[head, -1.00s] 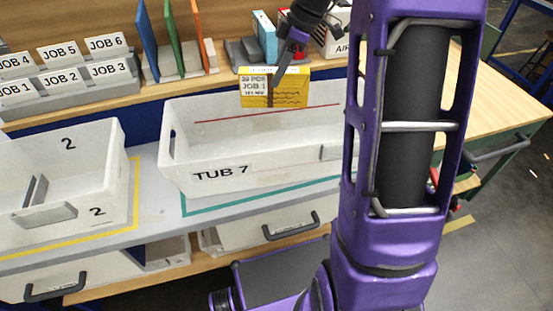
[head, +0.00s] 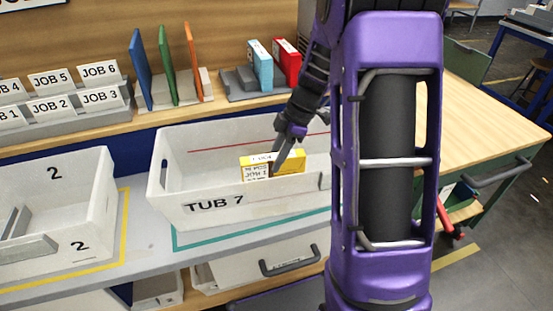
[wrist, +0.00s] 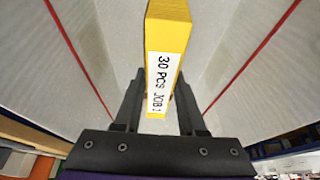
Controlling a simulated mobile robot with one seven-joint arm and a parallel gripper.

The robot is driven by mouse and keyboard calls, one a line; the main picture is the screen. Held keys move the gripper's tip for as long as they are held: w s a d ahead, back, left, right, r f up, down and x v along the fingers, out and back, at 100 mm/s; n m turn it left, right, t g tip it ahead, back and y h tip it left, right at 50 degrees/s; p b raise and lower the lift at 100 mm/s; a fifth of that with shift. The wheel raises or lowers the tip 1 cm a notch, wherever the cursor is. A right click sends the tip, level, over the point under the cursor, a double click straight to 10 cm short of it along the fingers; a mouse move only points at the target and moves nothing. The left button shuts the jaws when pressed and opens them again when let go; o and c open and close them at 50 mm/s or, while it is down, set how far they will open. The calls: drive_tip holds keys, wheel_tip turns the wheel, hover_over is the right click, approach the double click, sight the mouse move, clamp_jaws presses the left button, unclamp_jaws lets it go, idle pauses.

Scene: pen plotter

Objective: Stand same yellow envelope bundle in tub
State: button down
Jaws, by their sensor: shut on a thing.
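The yellow envelope bundle (head: 289,160) with a white job label is in the middle of tub 7 (head: 262,208), upright, its lower part hidden behind the tub's front wall. My gripper (head: 272,172) reaches down into the tub and is shut on the bundle. In the wrist view the bundle (wrist: 170,35) stands between the two fingers of my gripper (wrist: 158,90), its label reading "30 PCS JOB 1". The tub's pale walls and red line show on both sides. I cannot tell whether the bundle touches the tub floor.
Tub 2 (head: 90,215) stands to the left on the same bench. Behind are the job card rack (head: 60,112), blue, green and orange upright dividers (head: 168,70), and light-blue and red boxes (head: 262,65). A drawer handle (head: 290,262) sits below the tub.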

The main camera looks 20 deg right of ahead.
drive_tip(key=shift+f, duration=0.15)
drive_tip(key=shift+f, duration=0.15)
drive_tip(key=shift+c, duration=2.4)
unclamp_jaws()
drive_tip(key=p+v, duration=0.1)
drive_tip(key=v, duration=1.1)
drive_tip(key=shift+p, duration=0.35)
